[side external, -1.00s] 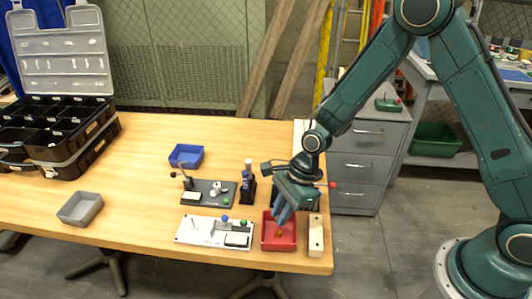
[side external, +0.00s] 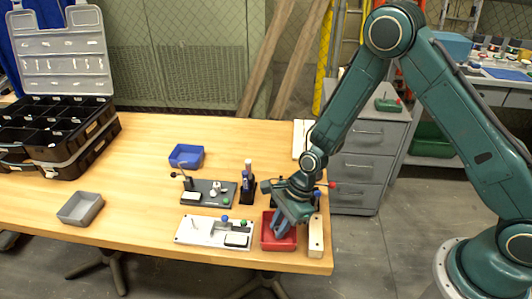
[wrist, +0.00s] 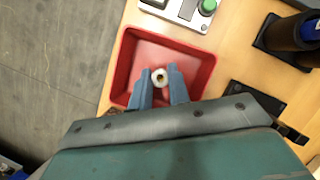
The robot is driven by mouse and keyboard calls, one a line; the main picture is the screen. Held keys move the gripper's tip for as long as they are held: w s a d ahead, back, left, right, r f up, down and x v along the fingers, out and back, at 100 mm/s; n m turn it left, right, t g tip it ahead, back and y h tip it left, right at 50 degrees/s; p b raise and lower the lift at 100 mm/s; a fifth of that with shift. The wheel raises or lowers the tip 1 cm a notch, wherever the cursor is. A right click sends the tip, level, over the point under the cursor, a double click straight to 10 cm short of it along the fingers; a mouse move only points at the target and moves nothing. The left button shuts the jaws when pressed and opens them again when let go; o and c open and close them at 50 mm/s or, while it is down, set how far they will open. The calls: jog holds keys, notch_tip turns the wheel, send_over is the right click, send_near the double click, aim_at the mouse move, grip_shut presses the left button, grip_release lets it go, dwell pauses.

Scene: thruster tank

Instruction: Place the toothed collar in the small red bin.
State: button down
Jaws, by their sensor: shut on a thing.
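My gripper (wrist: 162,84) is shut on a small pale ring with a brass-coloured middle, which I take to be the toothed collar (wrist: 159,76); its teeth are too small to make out. In the wrist view the collar sits between the tips of the blue fingers, over the floor of the small red bin (wrist: 196,68). In the side view the fingers (side external: 276,232) reach down inside the rim of the red bin (side external: 266,243), and the collar is hidden there. I cannot tell whether it touches the bin floor.
A pale block (side external: 316,236) stands right of the red bin, and a light fixture plate (side external: 190,232) lies left. Behind are a dark fixture plate (side external: 208,200) and a black stand (side external: 247,188). A blue bin (side external: 186,156) and grey bin (side external: 80,208) stand farther left.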

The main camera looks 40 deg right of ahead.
jog(key=c, duration=1.3)
grip_release()
jog(key=shift+s+d+f, duration=0.15)
jog(key=shift+f, duration=0.15)
jog(key=shift+r, duration=0.1)
jog(key=shift+d+r, duration=0.15)
jog(key=shift+r, duration=0.4)
jog(key=shift+v, duration=5.4)
